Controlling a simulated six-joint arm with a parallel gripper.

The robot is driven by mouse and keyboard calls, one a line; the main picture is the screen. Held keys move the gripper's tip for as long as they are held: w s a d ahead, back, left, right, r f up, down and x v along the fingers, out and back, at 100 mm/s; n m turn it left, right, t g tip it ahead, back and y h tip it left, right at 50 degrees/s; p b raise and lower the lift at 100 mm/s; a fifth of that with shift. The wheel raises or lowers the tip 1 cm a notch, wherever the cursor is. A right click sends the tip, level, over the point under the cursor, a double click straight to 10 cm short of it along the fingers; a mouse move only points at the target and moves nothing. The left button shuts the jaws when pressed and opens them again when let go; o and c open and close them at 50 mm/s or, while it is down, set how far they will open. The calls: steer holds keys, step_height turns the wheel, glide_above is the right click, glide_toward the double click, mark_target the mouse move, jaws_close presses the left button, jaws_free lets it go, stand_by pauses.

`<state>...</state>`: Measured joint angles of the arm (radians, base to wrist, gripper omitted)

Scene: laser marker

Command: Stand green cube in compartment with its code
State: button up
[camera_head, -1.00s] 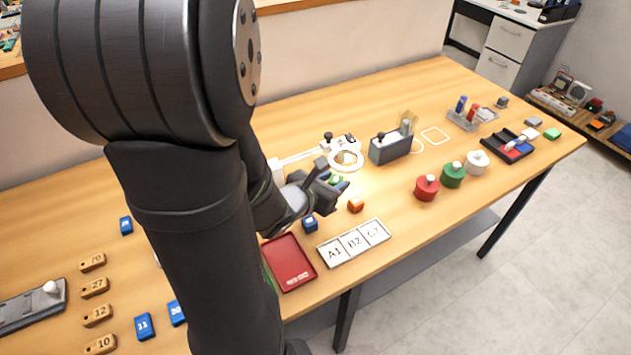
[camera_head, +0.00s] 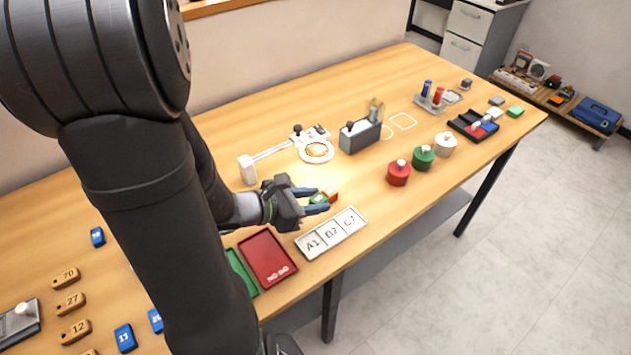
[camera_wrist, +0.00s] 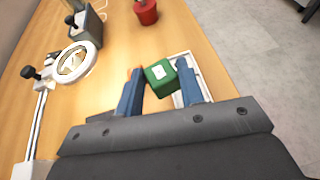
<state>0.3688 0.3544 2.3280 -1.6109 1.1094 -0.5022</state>
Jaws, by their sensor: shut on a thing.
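The green cube (camera_head: 318,198) is between the blue fingers of my gripper (camera_head: 316,202), which is shut on it. In the wrist view the green cube (camera_wrist: 158,84) looks tilted between the fingertips (camera_wrist: 160,84). It has a white label whose code is too small to read. The white tray (camera_head: 303,251) has three compartments marked A1, B2 and C7. It lies near the table's front edge, and my gripper is behind its left part in the head view. In the wrist view the tray (camera_wrist: 185,56) is partly hidden by the cube and right finger.
A red tray (camera_head: 268,258) lies left of the white tray. A ring magnifier (camera_head: 316,151) and a grey box (camera_head: 360,136) stand behind. Red (camera_head: 399,174) and green (camera_head: 423,158) round pots stand to the right.

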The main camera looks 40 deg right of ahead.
mark_target(304, 247)
steer(key=s+a+m+g, duration=0.1)
steer(key=s+a+f+m+g, duration=0.1)
steer(key=s+a+g, duration=0.1)
steer(key=a, duration=0.1)
steer(key=shift+f+m+y, duration=0.3)
steer(key=shift+m+y, duration=0.1)
steer(key=shift+f, duration=2.45)
steer(key=shift+c, duration=0.3)
jaws_close()
steer(key=shift+a, duration=0.1)
steer(key=shift+w+a, duration=0.1)
steer(key=shift+a, duration=0.1)
steer(key=shift+f, duration=0.35)
